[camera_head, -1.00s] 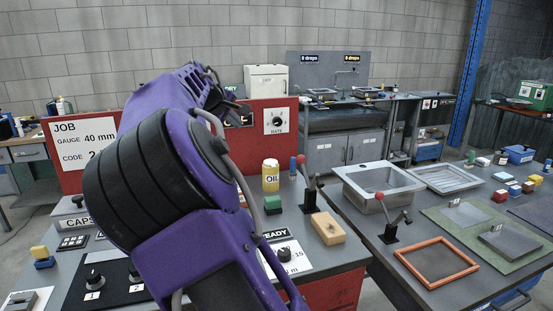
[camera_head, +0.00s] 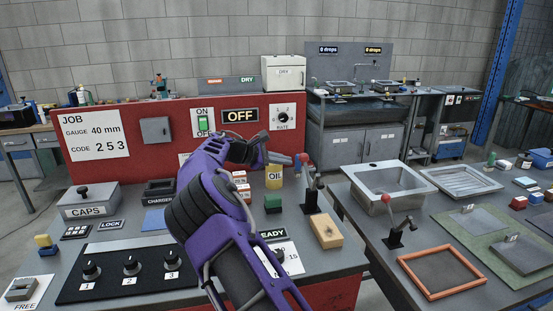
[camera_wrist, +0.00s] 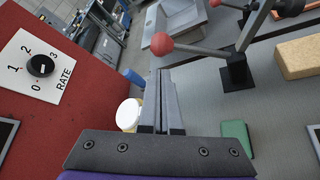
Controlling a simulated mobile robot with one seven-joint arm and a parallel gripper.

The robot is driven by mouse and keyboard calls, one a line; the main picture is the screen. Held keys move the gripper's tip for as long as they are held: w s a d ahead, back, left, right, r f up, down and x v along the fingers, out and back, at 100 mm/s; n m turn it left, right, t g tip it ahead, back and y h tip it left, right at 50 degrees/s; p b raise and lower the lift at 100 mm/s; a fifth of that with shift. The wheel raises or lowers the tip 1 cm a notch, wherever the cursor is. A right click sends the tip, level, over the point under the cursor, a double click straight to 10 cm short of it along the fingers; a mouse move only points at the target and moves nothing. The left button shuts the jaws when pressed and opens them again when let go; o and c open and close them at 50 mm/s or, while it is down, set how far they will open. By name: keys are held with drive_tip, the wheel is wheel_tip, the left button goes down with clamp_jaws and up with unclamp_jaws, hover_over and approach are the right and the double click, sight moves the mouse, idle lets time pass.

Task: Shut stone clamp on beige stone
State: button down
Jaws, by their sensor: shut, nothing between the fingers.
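The beige stone (camera_head: 326,229) is a tan block lying on the grey bench. It also shows at the right of the wrist view (camera_wrist: 298,58). The stone clamp (camera_head: 310,197) stands just behind it, with a black base and a slanted metal lever ending in a red ball. In the wrist view, the clamp's base (camera_wrist: 237,70) is right of centre and its red ball (camera_wrist: 162,43) lies just beyond my fingertips. My gripper (camera_head: 291,160) is shut and empty, close to the ball. The fingers also show in the wrist view (camera_wrist: 161,76); contact with the ball cannot be told.
A yellow oil can (camera_head: 274,178) and a green block (camera_head: 273,203) stand near my gripper. The red panel (camera_head: 130,140) rises behind the bench. A second red-balled clamp (camera_head: 394,235) stands on the right bench beside an orange frame (camera_head: 440,294) and the sink (camera_head: 385,188).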

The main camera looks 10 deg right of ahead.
drive_tip(key=shift+x, duration=2.2)
drive_tip(key=shift+b, duration=0.35)
drive_tip(key=shift+s+r+m+b, duration=0.2)
drive_tip(key=shift+r+m+b, duration=0.1)
drive_tip(key=shift+b, duration=0.1)
